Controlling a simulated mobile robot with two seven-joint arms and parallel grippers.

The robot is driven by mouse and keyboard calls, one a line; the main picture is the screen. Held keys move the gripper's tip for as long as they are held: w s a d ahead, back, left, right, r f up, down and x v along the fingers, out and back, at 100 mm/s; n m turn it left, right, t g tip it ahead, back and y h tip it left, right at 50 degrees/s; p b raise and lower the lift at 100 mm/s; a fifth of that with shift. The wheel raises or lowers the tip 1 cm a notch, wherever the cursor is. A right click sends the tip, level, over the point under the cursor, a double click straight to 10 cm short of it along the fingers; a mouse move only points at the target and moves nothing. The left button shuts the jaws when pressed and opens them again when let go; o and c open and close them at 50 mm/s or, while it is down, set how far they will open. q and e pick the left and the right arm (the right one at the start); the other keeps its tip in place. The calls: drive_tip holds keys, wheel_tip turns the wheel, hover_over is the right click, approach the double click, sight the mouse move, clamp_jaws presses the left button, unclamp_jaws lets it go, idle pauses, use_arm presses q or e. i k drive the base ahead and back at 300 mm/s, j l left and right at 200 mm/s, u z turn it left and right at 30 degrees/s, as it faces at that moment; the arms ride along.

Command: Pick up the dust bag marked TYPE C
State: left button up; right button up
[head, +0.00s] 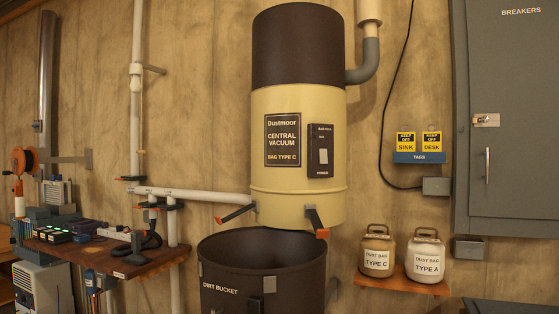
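The dust bag marked TYPE C (376,260) is a tan, rounded container with a dark handle on top and a white label. It stands upright at the left on a small wooden wall shelf (401,283). The dust bag marked TYPE A (424,265) is paler and stands close to its right. Neither of my grippers shows in the head view.
A cream and brown central vacuum (298,170) hangs on the wall, left of the shelf, above a dark dirt bucket (250,290). A grey breaker cabinet (510,170) is at the right. A tags rack (419,157) hangs above the shelf. A cluttered workbench (120,264) stands left.

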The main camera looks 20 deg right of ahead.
sight(376, 256)
drive_tip(key=z, duration=1.3)
